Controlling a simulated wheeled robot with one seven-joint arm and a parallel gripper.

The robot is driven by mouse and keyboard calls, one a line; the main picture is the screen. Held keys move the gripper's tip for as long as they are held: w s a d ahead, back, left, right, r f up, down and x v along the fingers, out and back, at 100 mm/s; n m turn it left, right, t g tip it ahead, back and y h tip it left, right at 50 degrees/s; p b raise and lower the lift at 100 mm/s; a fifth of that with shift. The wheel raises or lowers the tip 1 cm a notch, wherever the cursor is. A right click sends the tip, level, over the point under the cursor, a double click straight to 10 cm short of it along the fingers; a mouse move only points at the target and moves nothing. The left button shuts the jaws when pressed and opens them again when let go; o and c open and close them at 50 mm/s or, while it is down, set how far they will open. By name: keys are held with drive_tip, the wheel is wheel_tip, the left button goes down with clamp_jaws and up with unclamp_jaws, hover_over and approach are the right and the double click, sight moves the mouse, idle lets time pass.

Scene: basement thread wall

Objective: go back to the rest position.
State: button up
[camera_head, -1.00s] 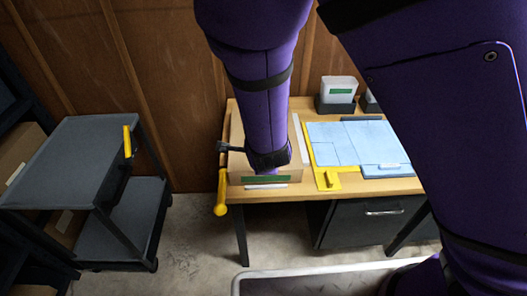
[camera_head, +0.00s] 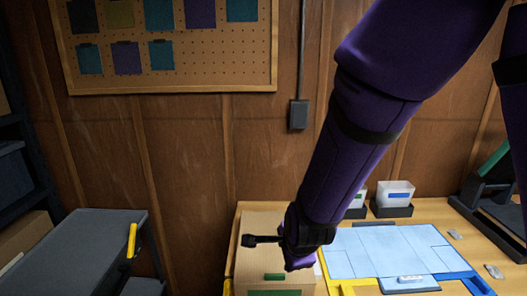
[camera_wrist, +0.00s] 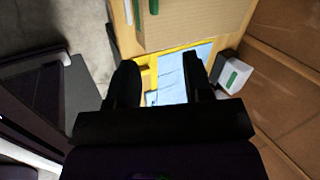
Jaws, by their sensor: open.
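My gripper (camera_wrist: 160,78) is open, its two dark fingers apart with nothing between them in the wrist view. In the head view my purple arm comes down from the upper right and ends over the cardboard box (camera_head: 254,270) at the left of the wooden desk (camera_head: 437,210). The fingers themselves are not clear there. The box also shows at the top of the wrist view (camera_wrist: 195,22), beyond the fingertips. The light-blue mat (camera_head: 385,252) lies right of the arm's end; it also shows between the fingers in the wrist view (camera_wrist: 178,75).
A grey cart (camera_head: 75,245) with a yellow handle (camera_head: 131,240) stands left of the desk. White bins (camera_head: 395,193) stand at the desk's back. A pegboard (camera_head: 200,60) with coloured pieces hangs on the wooden wall. A dark stand (camera_head: 487,190) is at the right.

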drive_tip(key=s+d+r+n+y, duration=0.1)
drive_tip(key=s+d+r+n, duration=0.4)
drive_tip(key=d+r, duration=0.5)
drive_tip(key=s+d+r+n, duration=0.4)
drive_tip(key=d+r+n, duration=0.2)
drive_tip(key=d+r, duration=0.45)
drive_tip(key=s+d+r+n+h, duration=0.2)
drive_tip(key=s+d+r+n, duration=0.1)
drive_tip(key=s, duration=0.5)
wheel_tip(320, 180, up, 2)
drive_tip(key=shift+s+d+n, duration=0.3)
drive_tip(key=shift+d+n, duration=0.05)
drive_tip(key=shift+n, duration=0.35)
